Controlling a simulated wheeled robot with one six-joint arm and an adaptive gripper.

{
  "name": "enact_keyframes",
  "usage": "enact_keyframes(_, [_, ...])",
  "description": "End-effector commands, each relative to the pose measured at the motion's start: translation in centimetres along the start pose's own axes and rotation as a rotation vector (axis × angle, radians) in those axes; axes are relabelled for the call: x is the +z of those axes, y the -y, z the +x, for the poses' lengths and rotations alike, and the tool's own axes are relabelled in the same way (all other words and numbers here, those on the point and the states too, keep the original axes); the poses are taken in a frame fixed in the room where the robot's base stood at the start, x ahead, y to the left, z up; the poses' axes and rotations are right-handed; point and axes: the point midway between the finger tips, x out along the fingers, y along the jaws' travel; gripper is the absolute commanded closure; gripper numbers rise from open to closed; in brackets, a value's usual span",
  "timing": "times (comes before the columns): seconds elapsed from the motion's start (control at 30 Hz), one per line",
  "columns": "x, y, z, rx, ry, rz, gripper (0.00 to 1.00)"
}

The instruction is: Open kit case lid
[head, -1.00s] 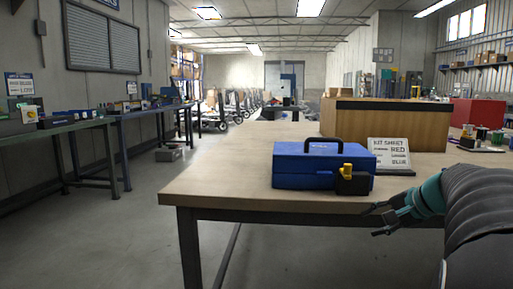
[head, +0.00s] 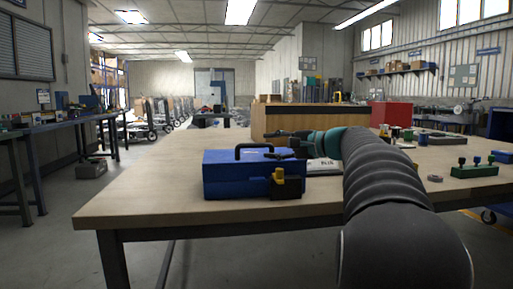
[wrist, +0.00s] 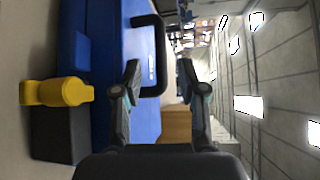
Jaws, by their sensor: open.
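The blue kit case (head: 232,178) stands shut on the wooden table, with a black handle (head: 240,151) on its lid. A yellow latch piece (head: 278,174) sits on a black block (head: 286,188) at its front right corner. My gripper (head: 271,143) is open and empty, above the right part of the lid. In the wrist view, which is turned sideways, the fingers of my gripper (wrist: 158,75) are apart, and the handle (wrist: 158,55) shows at their far end. I cannot tell whether a finger touches the handle. The yellow piece (wrist: 57,92) lies to the left there.
The white kit sheet sign (head: 324,167) stands right of the case, partly hidden by my arm. A wooden box (head: 262,121) stands behind. A green holder with knobs (head: 474,170) is on the right. The table's left part (head: 150,185) is clear.

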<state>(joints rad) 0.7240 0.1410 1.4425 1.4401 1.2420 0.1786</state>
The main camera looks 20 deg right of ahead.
Motion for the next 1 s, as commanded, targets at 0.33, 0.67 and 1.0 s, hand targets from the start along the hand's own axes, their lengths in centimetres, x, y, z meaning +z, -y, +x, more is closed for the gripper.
enact_keyframes(0.33, [-0.1,-0.1,5.5,0.001,-0.001,0.002,0.59])
enact_keyframes(0.67, [-0.2,0.0,6.7,0.000,-0.003,0.001,0.59])
enact_keyframes(1.0, [-0.2,-0.1,6.7,0.000,-0.004,0.001,1.00])
